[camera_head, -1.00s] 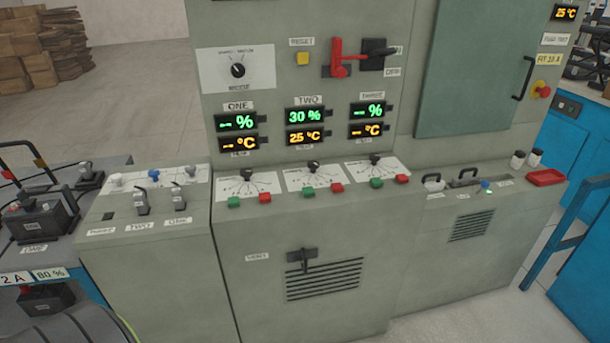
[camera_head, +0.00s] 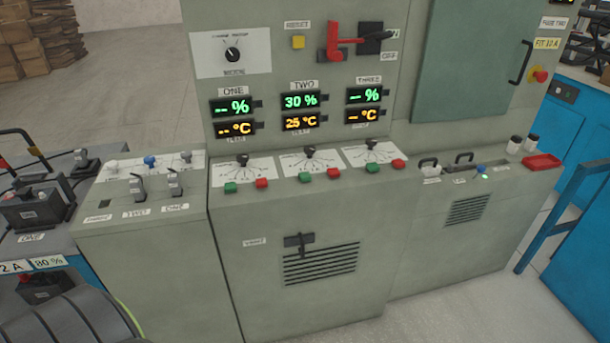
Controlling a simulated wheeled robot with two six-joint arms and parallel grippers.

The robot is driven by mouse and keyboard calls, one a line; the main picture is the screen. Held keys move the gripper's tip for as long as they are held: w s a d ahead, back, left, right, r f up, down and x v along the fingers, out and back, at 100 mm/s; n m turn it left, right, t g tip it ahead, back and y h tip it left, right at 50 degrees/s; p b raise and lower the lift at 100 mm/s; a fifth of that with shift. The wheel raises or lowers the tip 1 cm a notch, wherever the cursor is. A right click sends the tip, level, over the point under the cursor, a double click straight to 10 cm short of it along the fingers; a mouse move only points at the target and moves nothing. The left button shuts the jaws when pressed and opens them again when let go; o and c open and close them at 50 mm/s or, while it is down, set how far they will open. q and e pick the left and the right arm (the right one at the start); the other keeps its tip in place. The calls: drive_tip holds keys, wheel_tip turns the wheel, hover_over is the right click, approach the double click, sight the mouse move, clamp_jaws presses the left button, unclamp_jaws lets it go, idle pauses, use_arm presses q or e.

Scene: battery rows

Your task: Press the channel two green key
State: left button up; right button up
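The channel two green key (camera_head: 305,177) sits on the sloped ledge of the grey-green cabinet, at the middle of the row of keys. The channel two red key (camera_head: 333,173) is just right of it. Above them is the channel two dial (camera_head: 310,152) with a black knob on a white plate. The channel two display (camera_head: 302,101) reads 30 % in green, and the one below it (camera_head: 301,122) reads 25 °C in orange. Nothing covers the green key. Neither of my grippers is in view.
Channel one's green key (camera_head: 231,188) and channel three's green key (camera_head: 372,168) flank it, each with a red key. A red lever (camera_head: 335,42) stands out above. A red tray (camera_head: 541,162) lies at the ledge's right end. A blue frame stands at the right.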

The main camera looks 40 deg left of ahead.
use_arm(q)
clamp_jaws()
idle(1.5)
